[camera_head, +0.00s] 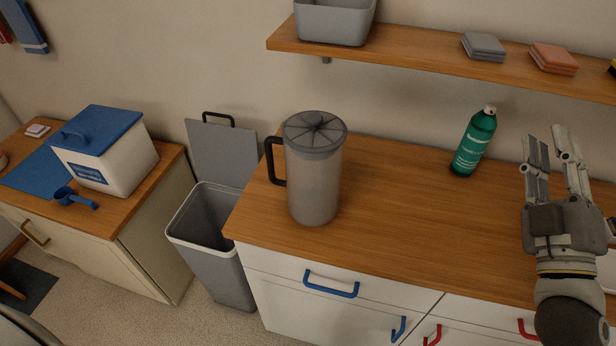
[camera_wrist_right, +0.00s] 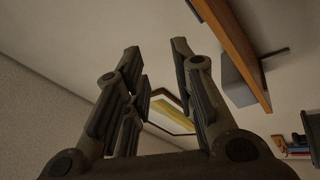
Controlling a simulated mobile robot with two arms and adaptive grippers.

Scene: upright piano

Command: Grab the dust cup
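The dust cup (camera_head: 315,180) is a grey, translucent cylinder with a dark ribbed lid and a black handle on its left side. It stands upright on the wooden counter (camera_head: 400,215) in the head view, near the counter's left end. My right gripper (camera_head: 556,135) is raised over the right part of the counter, well to the right of the cup, fingers pointing up. In the right wrist view its fingers (camera_wrist_right: 157,70) are apart with nothing between them. The cup does not show in the wrist view. My left gripper is not in view.
A green spray bottle (camera_head: 474,142) stands between the cup and my right gripper, toward the wall. A grey bin (camera_head: 213,250) stands on the floor left of the counter. A wooden shelf (camera_head: 420,62) hangs above. The counter around the cup is clear.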

